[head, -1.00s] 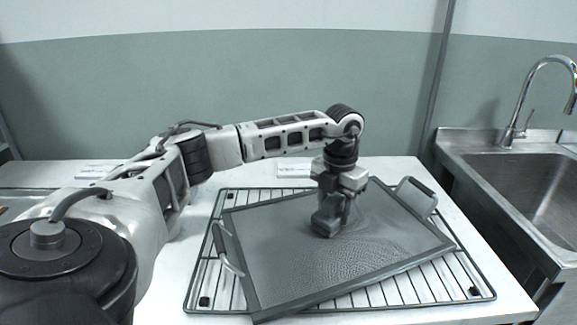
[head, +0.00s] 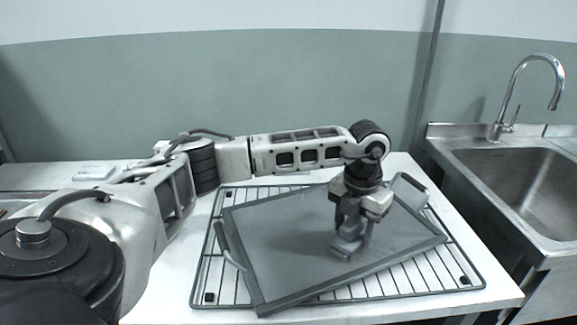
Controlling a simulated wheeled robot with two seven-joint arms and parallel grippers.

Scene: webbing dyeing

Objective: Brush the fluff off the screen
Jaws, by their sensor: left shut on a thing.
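The screen (head: 285,245) is a grey mesh panel in a dark frame with a handle at each end. It lies turned at an angle on a wire rack. My left gripper (head: 355,222) points down over the right half of the screen. It is shut on a grey brush (head: 348,243), whose lower end is at the mesh. I cannot make out any separate fluff on the mesh. The part of the screen behind the brush and gripper is hidden. My right gripper is not in view.
The wire rack (head: 212,275) stands on a white table (head: 165,300). A steel sink (head: 520,180) with a curved tap (head: 512,95) is at the right, beyond a gap. A small white label (head: 94,173) lies at the back left. The table's front left is clear.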

